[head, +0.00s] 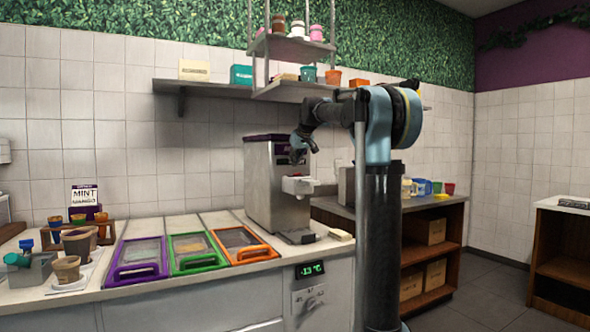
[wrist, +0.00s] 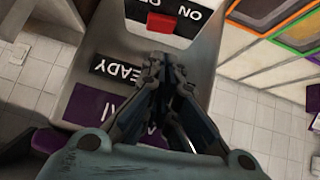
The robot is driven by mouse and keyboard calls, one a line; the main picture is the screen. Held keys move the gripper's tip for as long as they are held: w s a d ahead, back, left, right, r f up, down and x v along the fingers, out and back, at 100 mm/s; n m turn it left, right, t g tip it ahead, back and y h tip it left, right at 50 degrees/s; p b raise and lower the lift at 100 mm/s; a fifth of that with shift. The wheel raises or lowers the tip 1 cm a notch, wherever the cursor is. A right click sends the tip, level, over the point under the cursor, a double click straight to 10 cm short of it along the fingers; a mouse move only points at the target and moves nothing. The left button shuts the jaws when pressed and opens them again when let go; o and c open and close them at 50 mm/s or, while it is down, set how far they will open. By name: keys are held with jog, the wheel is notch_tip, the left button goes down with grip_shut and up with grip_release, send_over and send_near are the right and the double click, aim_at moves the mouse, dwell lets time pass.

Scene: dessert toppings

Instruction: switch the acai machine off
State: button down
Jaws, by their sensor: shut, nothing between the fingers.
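The acai machine (head: 262,185) is a tall grey metal box with a purple top, standing on the counter. In the wrist view its face appears upside down, with a red switch (wrist: 161,23) in a dark mount between an ON label (wrist: 190,14) and a partly cut-off OFF label (wrist: 138,12). I cannot tell which way the switch is set. A black READY label (wrist: 117,72) is also on the face. My gripper (head: 300,148) is at the upper front of the machine; in the wrist view its fingers (wrist: 160,58) are together and empty, just short of the switch.
A white dispensing spout (head: 298,185) juts from the machine's front. Purple, green and orange framed bins (head: 140,270) lie left of it. Cups and a mint sign (head: 85,195) stand farther left. Shelves (head: 215,86) hang above, close to my arm.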

aim_at(297, 174)
jog(key=v, duration=1)
jog(key=shift+a+r, duration=0.35)
jog(key=shift+r, duration=0.05)
jog(key=shift+s+f, duration=0.1)
jog(key=shift+s, duration=0.05)
